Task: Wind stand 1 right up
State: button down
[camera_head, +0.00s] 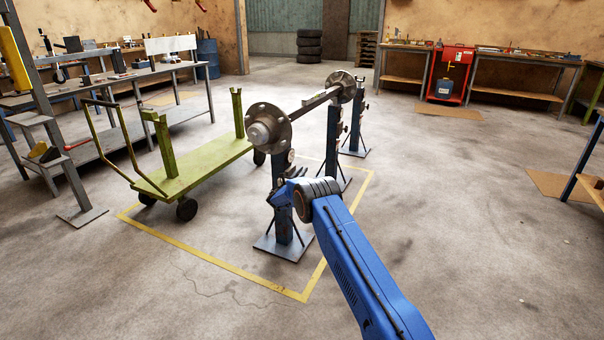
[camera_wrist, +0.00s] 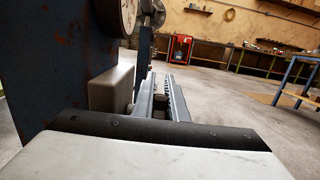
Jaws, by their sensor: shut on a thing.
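Several blue stands are in a row under a grey axle (camera_head: 322,98) with round hub flanges. The nearest stand (camera_head: 282,232) is upright on its square base plate, below the near hub (camera_head: 268,127). My gripper (camera_head: 277,194) is at the side of this stand's column, about halfway up. In the wrist view the rusty blue column (camera_wrist: 45,60) fills the left, with a grey gearbox (camera_wrist: 112,88) and part of a round dial (camera_wrist: 128,14) on it. My gripper's fingers (camera_wrist: 165,84) are shut on the stand's crank handle, which is mostly hidden between them. No stand number is readable.
A green trolley (camera_head: 200,167) with upright posts stands left of the axle. Yellow floor tape (camera_head: 215,261) surrounds the work area. Workbenches (camera_head: 520,80) and a red cabinet (camera_head: 450,72) line the back.

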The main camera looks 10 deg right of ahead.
jog(key=shift+s+a+r+t+h, duration=0.15)
jog(key=shift+s+r+t+h, duration=0.1)
jog(key=shift+t+h, duration=0.4)
jog(key=shift+s+a+r+t+h, duration=0.1)
jog(key=shift+s+r+t+h, duration=0.1)
jog(key=shift+t+h, duration=0.4)
jog(key=c, duration=2)
grip_release()
jog(key=shift+c, duration=0.2)
jog(key=shift+a, duration=0.1)
jog(key=v, duration=1.7)
jog(key=shift+s, duration=0.2)
jog(key=shift+f+y, duration=0.1)
jog(key=shift+y, duration=0.15)
